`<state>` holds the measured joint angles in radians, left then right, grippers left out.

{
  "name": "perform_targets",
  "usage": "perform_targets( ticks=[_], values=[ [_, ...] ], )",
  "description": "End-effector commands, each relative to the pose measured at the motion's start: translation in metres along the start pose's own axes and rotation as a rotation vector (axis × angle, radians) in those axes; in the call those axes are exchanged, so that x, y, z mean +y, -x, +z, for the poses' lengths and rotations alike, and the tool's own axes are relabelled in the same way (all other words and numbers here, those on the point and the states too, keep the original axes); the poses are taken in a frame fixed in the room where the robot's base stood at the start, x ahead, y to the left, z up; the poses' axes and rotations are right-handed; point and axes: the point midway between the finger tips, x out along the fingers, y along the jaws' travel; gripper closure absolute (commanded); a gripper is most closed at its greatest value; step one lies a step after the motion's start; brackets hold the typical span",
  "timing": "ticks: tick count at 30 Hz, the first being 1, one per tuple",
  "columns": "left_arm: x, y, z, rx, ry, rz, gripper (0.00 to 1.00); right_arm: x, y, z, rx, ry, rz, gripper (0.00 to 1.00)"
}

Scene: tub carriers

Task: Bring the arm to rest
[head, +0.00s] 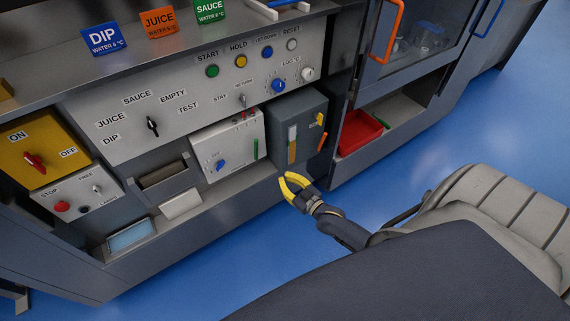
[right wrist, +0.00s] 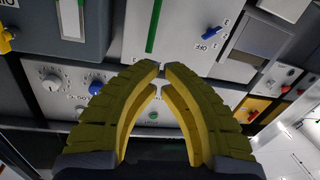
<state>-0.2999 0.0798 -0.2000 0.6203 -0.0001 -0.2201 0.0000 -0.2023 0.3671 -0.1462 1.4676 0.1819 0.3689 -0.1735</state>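My right gripper (head: 285,177) has yellow fingers and hangs in front of the lower panel, below the grey box with the orange handle. The right wrist view shows its fingers (right wrist: 162,69) with tips together or nearly so and nothing between them. My right arm (head: 345,232) reaches in from the lower right. The gripper appears clear of the console. My left gripper is not in view.
The console panel (head: 187,101) carries knobs, buttons and switches. A grey box (head: 309,111) and a white switch box (head: 230,153) sit low on it. A red tub (head: 360,133) is on the right shelf. Blue floor (head: 400,175) is open to the right.

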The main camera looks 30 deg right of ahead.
Motion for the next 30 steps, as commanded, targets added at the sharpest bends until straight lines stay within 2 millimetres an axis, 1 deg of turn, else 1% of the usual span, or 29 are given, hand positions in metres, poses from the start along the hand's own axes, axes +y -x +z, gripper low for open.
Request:
perform_targets(
  ticks=[12, 14, 15, 17, 19, 20, 21, 23, 24, 26, 27, 29, 30],
  values=[
    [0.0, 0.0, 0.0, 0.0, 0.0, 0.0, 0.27, 0.0, 0.0, 0.0, 0.0, -0.003, 0.0, 1.0],
    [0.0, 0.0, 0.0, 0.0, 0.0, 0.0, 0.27, -0.001, 0.0, 0.003, -0.012, -0.003, -0.002, 1.0],
    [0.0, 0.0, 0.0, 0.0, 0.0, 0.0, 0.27, -0.001, 0.0, 0.007, -0.03, 0.001, -0.005, 1.0],
    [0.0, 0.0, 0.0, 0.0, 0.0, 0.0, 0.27, 0.0, 0.004, 0.026, -0.082, 0.015, -0.008, 1.0],
    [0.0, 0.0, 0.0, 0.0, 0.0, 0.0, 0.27, 0.001, 0.012, 0.056, -0.159, 0.034, -0.011, 1.0],
    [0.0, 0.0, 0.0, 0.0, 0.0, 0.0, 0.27, 0.0, 0.017, 0.071, -0.197, 0.041, -0.013, 1.0],
    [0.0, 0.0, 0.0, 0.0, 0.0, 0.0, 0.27, -0.002, 0.025, 0.093, -0.252, 0.049, -0.014, 1.0],
    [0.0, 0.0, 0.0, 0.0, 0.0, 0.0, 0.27, -0.005, 0.041, 0.128, -0.341, 0.06, -0.017, 1.0],
    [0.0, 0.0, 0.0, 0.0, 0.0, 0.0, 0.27, -0.009, 0.053, 0.151, -0.399, 0.067, -0.02, 1.0],
    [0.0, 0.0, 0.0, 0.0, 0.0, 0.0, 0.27, -0.015, 0.073, 0.184, -0.484, 0.073, -0.024, 1.0],
    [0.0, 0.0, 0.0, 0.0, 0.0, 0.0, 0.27, -0.019, 0.088, 0.205, -0.54, 0.078, -0.028, 1.0],
    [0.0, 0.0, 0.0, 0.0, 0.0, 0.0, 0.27, -0.027, 0.111, 0.234, -0.622, 0.084, -0.035, 1.0],
    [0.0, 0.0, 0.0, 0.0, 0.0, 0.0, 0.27, -0.034, 0.128, 0.253, -0.676, 0.086, -0.04, 1.0]
  ],
)
